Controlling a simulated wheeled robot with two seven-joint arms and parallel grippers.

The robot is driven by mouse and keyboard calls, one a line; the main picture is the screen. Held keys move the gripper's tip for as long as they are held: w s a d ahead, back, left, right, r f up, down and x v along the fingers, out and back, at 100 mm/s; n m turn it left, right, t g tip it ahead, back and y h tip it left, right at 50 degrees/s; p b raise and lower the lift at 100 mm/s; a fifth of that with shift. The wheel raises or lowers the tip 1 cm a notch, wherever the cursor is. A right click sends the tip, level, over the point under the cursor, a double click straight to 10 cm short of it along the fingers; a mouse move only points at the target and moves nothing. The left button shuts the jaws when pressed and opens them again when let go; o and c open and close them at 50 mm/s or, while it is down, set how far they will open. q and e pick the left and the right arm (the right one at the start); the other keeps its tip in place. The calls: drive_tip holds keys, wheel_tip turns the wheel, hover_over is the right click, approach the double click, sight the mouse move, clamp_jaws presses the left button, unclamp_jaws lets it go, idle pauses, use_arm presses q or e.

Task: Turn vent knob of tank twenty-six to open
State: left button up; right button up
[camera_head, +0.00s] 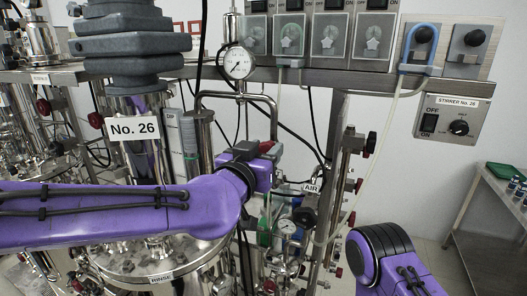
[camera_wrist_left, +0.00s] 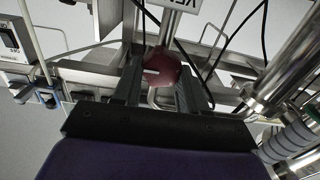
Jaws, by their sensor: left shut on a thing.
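The vent knob (camera_wrist_left: 163,68) is dark red with a white line on its face. In the left wrist view it sits between the two dark fingers of my left gripper (camera_wrist_left: 160,82), which is shut on it. The white line lies roughly crosswise between the fingers. Just beyond the knob is a white label (camera_wrist_left: 188,5), cut off, with only "VE" readable. In the head view my left gripper (camera_head: 252,149) is beside the "No. 26" tank (camera_head: 135,130), and it mostly hides the knob there. My right arm enters at lower right; its gripper is out of frame.
A pressure gauge (camera_head: 238,62) and steel piping stand above my left gripper. A post with red-handled valves and an "AIR" label (camera_head: 312,188) is to its right. A "STIRRER No. 26" box (camera_head: 452,117) hangs at right. A grey table (camera_head: 490,190) stands far right.

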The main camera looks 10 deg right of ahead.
use_arm(q)
drive_tip(key=n, duration=0.3)
drive_tip(key=n+b, duration=0.1)
drive_tip(key=n, duration=0.2)
drive_tip(key=shift+w+a+f, duration=0.15)
drive_tip(key=shift+a+f+n+b, duration=0.15)
drive_tip(key=shift+n+b, duration=1.5)
drive_tip(key=shift+n, duration=2.3)
drive_tip(key=shift+f+n+b, duration=0.15)
drive_tip(key=shift+n+b, duration=1.45)
drive_tip(key=shift+n, duration=2.35)
drive_tip(key=shift+r, duration=0.1)
drive_tip(key=o, duration=0.9)
drive_tip(key=shift+o, duration=0.8)
drive_tip(key=shift+w+d, duration=0.15)
drive_tip(key=shift+d, duration=0.05)
drive_tip(key=shift+a, duration=0.1)
